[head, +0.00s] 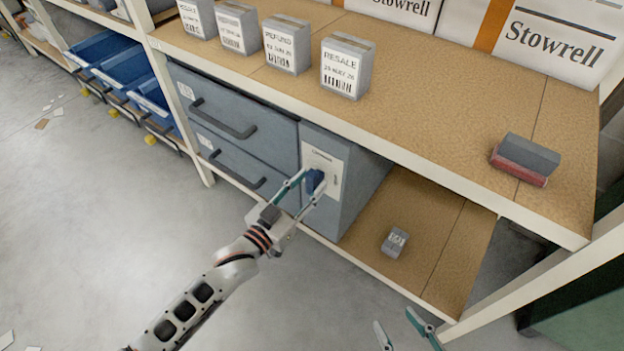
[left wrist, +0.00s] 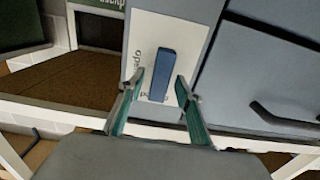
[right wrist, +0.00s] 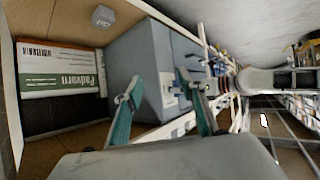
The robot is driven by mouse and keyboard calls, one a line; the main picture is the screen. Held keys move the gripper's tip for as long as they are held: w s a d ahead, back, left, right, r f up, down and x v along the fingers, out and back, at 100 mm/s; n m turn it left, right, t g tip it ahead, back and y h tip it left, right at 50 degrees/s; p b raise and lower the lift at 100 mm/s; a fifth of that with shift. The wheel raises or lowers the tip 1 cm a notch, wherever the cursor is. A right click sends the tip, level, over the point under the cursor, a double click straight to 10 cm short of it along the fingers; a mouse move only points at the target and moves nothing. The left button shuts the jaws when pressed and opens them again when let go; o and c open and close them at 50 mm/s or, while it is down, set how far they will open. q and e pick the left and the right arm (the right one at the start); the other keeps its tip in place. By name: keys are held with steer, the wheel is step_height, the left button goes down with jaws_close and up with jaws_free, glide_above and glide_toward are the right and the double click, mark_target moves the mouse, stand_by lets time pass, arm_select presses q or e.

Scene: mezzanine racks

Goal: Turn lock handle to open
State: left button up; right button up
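The blue lock handle (head: 314,181) sits on a pale label plate (head: 322,163) on the front of the grey cabinet (head: 362,185), right of the drawers. In the left wrist view the handle (left wrist: 162,74) lies lengthwise along the plate, tilted slightly. My left gripper (head: 305,187) is open at the handle, one finger on each side with gaps visible in the left wrist view (left wrist: 158,92). I cannot tell how deep the handle is between the fingers. My right gripper (head: 397,328) is open and empty, low in front of the rack; its fingers also show in the right wrist view (right wrist: 163,92).
Two grey drawers with bar handles (head: 225,118) are left of the lock. Several labelled boxes (head: 346,68) and a red-and-grey block (head: 526,158) stand on the upper shelf (head: 440,100). A small grey box (head: 395,242) lies on the lower shelf. The floor at left is mostly clear.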

arm_select(q)
steer(key=shift+x, duration=0.8)
jaws_close()
